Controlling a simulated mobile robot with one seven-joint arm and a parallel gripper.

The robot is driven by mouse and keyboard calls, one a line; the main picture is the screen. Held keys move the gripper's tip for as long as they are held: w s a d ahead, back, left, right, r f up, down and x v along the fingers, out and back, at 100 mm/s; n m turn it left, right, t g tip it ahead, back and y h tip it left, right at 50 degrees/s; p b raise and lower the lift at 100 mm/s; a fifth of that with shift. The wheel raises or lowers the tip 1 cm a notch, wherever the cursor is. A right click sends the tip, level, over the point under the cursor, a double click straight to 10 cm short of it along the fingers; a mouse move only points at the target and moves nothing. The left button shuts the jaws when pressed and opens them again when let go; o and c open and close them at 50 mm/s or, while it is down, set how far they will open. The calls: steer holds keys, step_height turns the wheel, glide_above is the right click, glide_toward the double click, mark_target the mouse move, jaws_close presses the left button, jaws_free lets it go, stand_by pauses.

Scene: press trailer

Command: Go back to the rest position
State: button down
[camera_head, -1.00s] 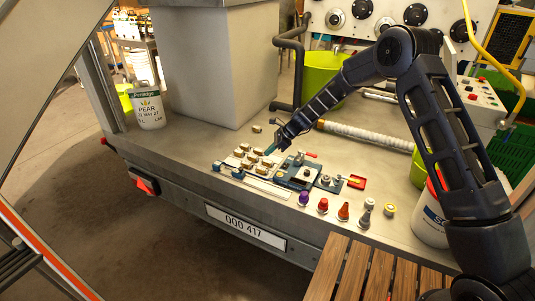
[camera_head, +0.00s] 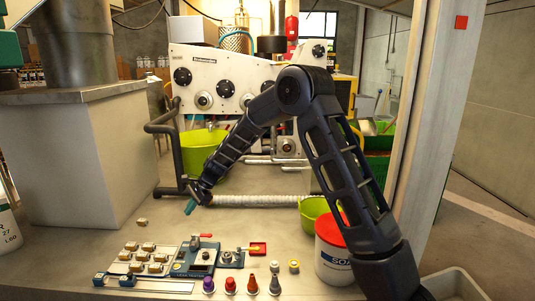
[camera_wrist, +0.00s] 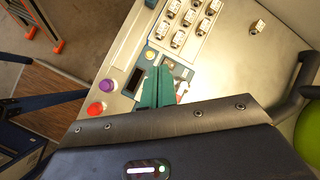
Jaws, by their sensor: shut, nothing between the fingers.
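My gripper (camera_head: 189,207) hangs above the trailer deck, behind the small leak tester (camera_head: 197,257) in the head view. Its teal fingers are together and hold nothing. In the wrist view the shut fingers (camera_wrist: 157,88) show over part of the tester. My dark arm is bent at the elbow, reaching from the lower right across the deck.
A tray of small blocks (camera_head: 128,267) lies left of the tester, with one loose block (camera_head: 142,222) behind it. Several coloured fittings (camera_head: 230,285) stand in front. A white tub with red lid (camera_head: 333,262) and a green bowl (camera_head: 314,211) are right. A grey column (camera_head: 75,165) stands left.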

steer(key=s+d+r+n+t+h, duration=0.1)
steer(key=d+r+n, duration=0.1)
steer(key=d+r, duration=0.7)
steer(key=s+d+r+n+t, duration=0.1)
steer(key=d+r, duration=0.3)
steer(key=d, duration=0.8)
steer(key=s+d+r+n+t+h, duration=0.1)
steer(key=d+r+n, duration=0.1)
steer(key=d+r, duration=0.7)
steer(key=s+d+n+t+h, duration=0.1)
steer(key=s+d+n+h, duration=0.1)
steer(key=s+d, duration=0.9)
steer(key=s+d+n+t+h, duration=0.2)
steer(key=s+d, duration=0.9)
steer(key=d, duration=0.7)
steer(key=shift+d+n+t+h, duration=0.2)
steer(key=shift+n+t+h, duration=0.1)
steer(key=shift+w, duration=0.1)
